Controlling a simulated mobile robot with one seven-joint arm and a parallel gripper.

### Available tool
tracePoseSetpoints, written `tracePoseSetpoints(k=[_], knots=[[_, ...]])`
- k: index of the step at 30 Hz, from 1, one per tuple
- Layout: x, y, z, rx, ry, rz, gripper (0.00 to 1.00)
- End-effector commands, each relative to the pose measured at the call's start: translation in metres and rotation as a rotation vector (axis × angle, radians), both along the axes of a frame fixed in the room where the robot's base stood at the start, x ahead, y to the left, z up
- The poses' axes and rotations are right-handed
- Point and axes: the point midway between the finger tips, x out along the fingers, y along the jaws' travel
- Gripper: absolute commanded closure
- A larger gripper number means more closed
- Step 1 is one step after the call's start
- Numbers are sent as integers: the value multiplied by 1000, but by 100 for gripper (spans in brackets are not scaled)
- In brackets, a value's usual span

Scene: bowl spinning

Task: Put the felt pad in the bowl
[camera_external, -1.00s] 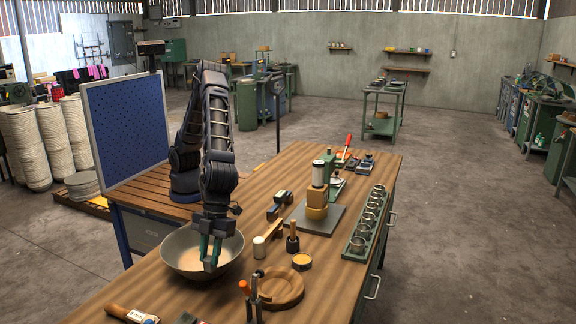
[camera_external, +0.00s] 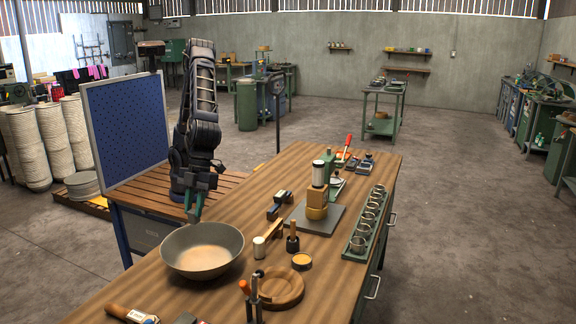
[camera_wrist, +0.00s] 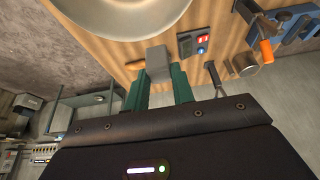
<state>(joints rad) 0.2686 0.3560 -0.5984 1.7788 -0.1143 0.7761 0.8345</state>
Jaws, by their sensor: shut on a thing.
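The grey metal bowl (camera_external: 202,251) stands upright on the wooden workbench, and no pad shows in the part of its inside that I see. It also shows in the wrist view (camera_wrist: 120,14) at the top edge. My gripper (camera_external: 194,216) is above the bench at the bowl's far rim, clear of the bowl's middle. In the wrist view its green fingers (camera_wrist: 158,80) are shut on a small grey block, which looks like the felt pad (camera_wrist: 157,58). In the external view the pad is too small to tell from the fingertips.
A round wooden ring (camera_external: 281,288) and an orange-handled clamp (camera_external: 252,296) are right of and nearer than the bowl. A mallet (camera_external: 262,246) lies to its right. A blue pegboard panel (camera_external: 128,130) stands left of my arm.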

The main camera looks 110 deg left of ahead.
Motion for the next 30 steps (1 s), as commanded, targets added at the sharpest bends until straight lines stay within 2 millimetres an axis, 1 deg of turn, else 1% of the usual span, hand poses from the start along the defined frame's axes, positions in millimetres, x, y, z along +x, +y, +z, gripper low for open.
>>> tracePoseSetpoints(k=[1, 4, 8, 11, 14, 27, 30], knots=[[-8, 7, 0, 3, -1, 3, 97], [-20, 16, -1, 6, -2, 3, 97], [-28, 22, -2, 8, -3, 2, 97], [-31, 24, -12, 10, -1, 3, 97], [-31, 24, -30, 11, 1, 2, 97], [-31, 23, -125, 10, 1, 2, 97], [-31, 23, -142, 10, 0, 3, 97]])
